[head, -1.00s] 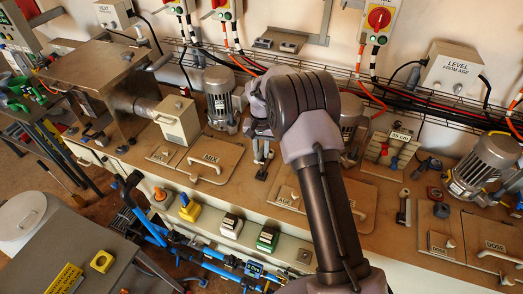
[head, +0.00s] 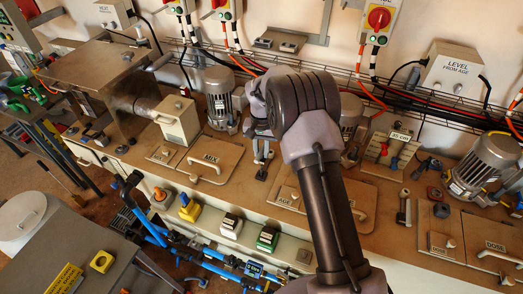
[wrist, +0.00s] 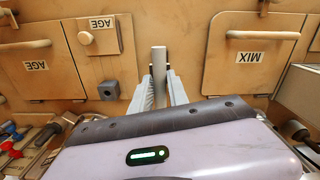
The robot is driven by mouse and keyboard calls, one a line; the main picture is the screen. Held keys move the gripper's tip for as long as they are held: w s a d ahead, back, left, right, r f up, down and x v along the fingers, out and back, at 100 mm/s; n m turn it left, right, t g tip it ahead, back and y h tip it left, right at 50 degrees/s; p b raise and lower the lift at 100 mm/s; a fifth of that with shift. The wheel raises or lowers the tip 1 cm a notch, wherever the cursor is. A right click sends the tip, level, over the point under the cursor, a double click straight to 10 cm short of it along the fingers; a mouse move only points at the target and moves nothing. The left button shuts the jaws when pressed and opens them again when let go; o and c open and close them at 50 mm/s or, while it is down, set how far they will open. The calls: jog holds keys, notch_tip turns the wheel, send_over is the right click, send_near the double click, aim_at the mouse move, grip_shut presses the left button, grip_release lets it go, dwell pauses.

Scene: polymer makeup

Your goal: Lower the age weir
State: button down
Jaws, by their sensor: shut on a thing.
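My gripper (wrist: 160,88) is shut on an upright grey post (wrist: 159,60), which I take to be the age weir, between the MIX and AGE lids. The post's rounded top stands above the fingertips; its lower part is hidden by the gripper body. In the head view my gripper (head: 263,152) points down at the deck, and my arm hides part of the area to its right. The MIX lid (head: 213,158) is left of the gripper, and the AGE lids (head: 289,196) are to its right, partly hidden.
A small dark block (wrist: 109,90) sits beside the fingers, near the small AGE lid (wrist: 98,38). A motor (head: 222,98) stands behind on the left. A cream box (head: 177,122) stands farther left. A wire cable tray (head: 355,82) runs along the wall.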

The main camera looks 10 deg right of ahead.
aim_at(262, 167)
dwell(0.4)
notch_tip(262, 167, down, 10)
jog(key=b, duration=0.5)
jog(key=shift+r+b, duration=0.1)
jog(key=shift+b, duration=0.3)
jog(key=shift+s+r, duration=0.15)
jog(key=c, duration=1.3)
grip_release()
jog(key=shift+r, duration=0.1)
notch_tip(262, 167, up, 17)
jog(key=p, duration=0.4)
jog(key=shift+r, duration=0.1)
